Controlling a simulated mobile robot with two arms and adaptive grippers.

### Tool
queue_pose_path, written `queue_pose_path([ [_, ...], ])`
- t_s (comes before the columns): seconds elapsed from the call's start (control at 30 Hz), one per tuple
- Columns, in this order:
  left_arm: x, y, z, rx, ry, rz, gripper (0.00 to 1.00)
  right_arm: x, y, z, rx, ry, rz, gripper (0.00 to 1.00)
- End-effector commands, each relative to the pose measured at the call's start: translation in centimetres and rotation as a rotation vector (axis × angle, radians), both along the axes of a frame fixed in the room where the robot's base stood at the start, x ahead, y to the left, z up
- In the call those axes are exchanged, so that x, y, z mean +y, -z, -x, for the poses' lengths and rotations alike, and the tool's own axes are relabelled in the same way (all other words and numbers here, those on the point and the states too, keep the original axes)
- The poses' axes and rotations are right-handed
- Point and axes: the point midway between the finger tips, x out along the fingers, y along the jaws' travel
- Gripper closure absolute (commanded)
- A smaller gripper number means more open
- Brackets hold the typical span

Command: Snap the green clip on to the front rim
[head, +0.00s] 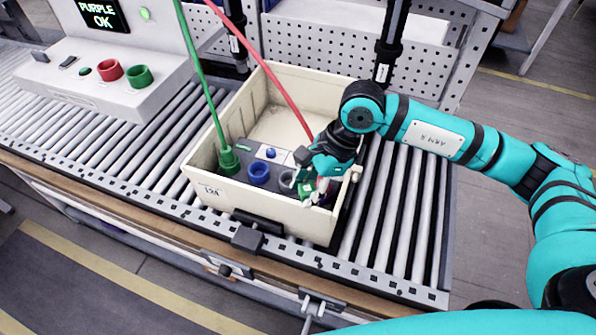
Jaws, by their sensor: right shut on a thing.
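The cream tote (290,217) stands on the roller conveyor, its front rim (262,202) facing me. My right gripper (312,192) reaches into the tote's front right corner, just inside the front rim. It is shut on a small green piece that looks like the green clip (305,190). The clip is partly hidden by the fingers, and I cannot tell whether it touches the rim. A bit of red shows beside the fingers. My left gripper is not in view.
A green tool on a green cable (230,160) stands in the tote's left side, near a blue ring (258,173). A red cable (270,75) runs down behind my right gripper. A control panel (110,75) reads "PURPLE OK". Rollers right of the tote are clear.

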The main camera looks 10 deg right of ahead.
Motion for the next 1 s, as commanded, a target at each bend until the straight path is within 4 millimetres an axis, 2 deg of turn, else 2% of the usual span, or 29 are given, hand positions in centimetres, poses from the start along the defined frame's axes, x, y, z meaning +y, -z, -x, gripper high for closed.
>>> queue_pose_path([
  [0.1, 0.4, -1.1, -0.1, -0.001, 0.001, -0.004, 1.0, 1.2, -0.4, -0.6, 0.003, 0.247, -0.004, 0.9],
  [0.33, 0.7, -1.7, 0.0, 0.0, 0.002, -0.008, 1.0, 2.1, -0.5, -1.6, 0.005, 0.552, -0.001, 0.9],
  [0.57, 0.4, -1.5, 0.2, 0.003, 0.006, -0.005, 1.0, 2.2, 0.1, -1.8, 0.007, 0.619, 0.001, 0.9],
  [1.0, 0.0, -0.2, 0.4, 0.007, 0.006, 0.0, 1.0, 2.1, 3.3, -1.8, 0.007, 0.615, 0.001, 0.9],
])
